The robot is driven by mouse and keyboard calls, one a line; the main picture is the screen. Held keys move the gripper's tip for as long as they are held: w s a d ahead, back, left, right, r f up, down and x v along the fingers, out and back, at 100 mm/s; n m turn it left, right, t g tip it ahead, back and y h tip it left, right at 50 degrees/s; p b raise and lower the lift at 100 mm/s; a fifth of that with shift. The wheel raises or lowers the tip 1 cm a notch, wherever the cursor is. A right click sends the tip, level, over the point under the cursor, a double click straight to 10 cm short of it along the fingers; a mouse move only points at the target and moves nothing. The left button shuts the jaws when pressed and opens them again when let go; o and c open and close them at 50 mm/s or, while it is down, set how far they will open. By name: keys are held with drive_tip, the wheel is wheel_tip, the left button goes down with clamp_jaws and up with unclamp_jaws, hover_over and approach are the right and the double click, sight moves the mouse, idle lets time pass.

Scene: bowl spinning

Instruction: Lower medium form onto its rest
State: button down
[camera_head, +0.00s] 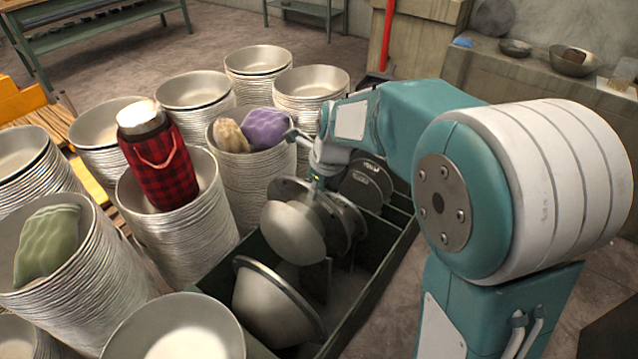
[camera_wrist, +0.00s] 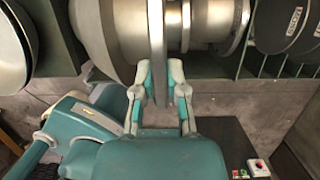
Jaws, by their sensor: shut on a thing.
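The medium form (camera_head: 292,232) is a rounded grey metal dome with a round flange behind it. My gripper (camera_head: 317,180) is above it, partly hidden by my wrist. In the wrist view my gripper (camera_wrist: 160,78) has its two fingers on either side of the thin flange of the medium form (camera_wrist: 157,45), shut on it. The dome lies on its side, facing left. It is over the dark green rack (camera_head: 372,290), near an upright dark support (camera_head: 316,280). I cannot tell whether the form touches its rest.
A larger form (camera_head: 268,308) lies in the rack's front. A dark labelled form (camera_head: 366,185) sits behind. Bowl stacks (camera_head: 180,215) crowd the left, one carrying a red plaid-wrapped flask (camera_head: 160,165). A bench with bowls (camera_head: 575,62) stands back right. Floor shows right of the rack.

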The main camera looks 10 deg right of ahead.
sight(317, 212)
drive_tip(key=shift+a+f, duration=0.1)
drive_tip(key=shift+f, duration=0.3)
drive_tip(key=shift+d+f, duration=0.1)
drive_tip(key=shift+d, duration=0.55)
drive_tip(key=shift+a, duration=0.1)
drive_tip(key=shift+s+a, duration=0.15)
drive_tip(key=shift+a, duration=0.45)
drive_tip(key=shift+d+f, duration=0.2)
drive_tip(key=shift+f, duration=0.05)
drive_tip(key=shift+f, duration=2.65)
